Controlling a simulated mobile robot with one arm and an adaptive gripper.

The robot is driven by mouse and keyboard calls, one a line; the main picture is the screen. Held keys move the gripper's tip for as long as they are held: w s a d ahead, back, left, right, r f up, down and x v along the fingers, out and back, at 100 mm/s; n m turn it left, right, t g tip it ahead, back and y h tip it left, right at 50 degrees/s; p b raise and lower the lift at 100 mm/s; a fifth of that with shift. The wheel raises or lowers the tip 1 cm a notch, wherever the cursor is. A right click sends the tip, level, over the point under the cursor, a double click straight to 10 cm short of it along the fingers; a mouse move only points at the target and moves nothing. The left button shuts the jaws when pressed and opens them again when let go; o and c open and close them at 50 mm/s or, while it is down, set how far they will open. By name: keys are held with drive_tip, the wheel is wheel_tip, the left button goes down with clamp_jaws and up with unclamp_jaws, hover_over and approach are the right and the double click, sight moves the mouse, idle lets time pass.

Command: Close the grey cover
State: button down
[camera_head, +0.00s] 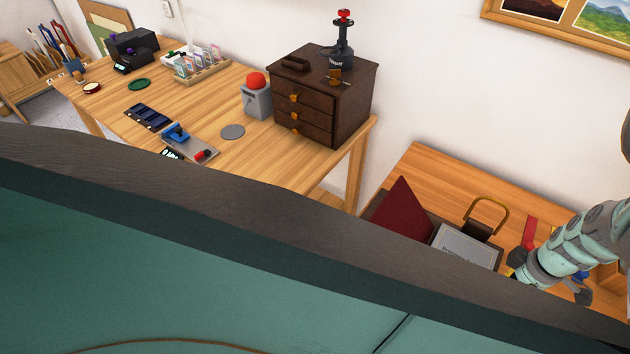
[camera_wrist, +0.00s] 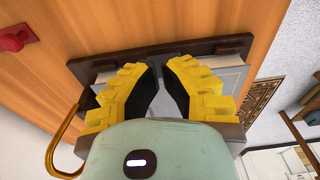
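The grey cover (camera_head: 465,247) is a pale grey panel in a dark frame, low on the right-hand wooden table in the head view. A dark red panel (camera_head: 403,211) stands raised at its left. In the wrist view, part of the grey surface (camera_wrist: 228,78) shows behind my gripper (camera_wrist: 160,68), along with a dark brown bar. The yellow fingers lean towards each other, with a narrow gap at the tips and nothing seen between them. I cannot tell if they touch the cover. In the head view my gripper (camera_head: 518,262) is right of it, partly hidden.
A brass-coloured loop (camera_head: 487,212) rises behind the cover and a red item (camera_head: 529,231) lies to its right. A dark drawer cabinet (camera_head: 323,92) stands on the other table. A large dark-edged green surface (camera_head: 200,260) blocks the lower head view.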

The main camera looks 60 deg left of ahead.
drive_tip(key=shift+w+d+f+b, duration=0.15)
drive_tip(key=shift+f+b, duration=0.85)
drive_tip(key=shift+f, duration=0.15)
